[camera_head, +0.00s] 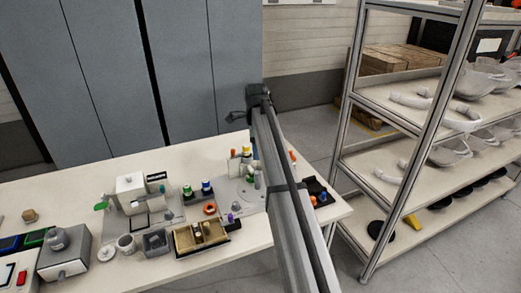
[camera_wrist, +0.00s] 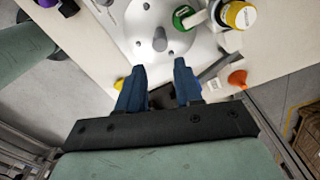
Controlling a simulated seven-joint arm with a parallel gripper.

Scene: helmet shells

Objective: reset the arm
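In the wrist view my gripper (camera_wrist: 159,72) has its two blue fingers spread apart with nothing between them. It points down toward a grey plate (camera_wrist: 150,15) with round knobs, and the fingertips overlap the plate's near edge in the picture. I cannot tell the height above it. In the head view my arm (camera_head: 285,205) rises from the bottom edge to a joint above the table's right part. My gripper is not clearly visible there and seems hidden by the arm.
The white table (camera_head: 90,185) holds a wooden tray (camera_head: 201,241), a grey box (camera_head: 63,262) and several small parts. In the wrist view a yellow-capped jar (camera_wrist: 236,15) and an orange funnel (camera_wrist: 237,79) lie right of the fingers. A metal shelf (camera_head: 400,130) with helmet shells stands at right.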

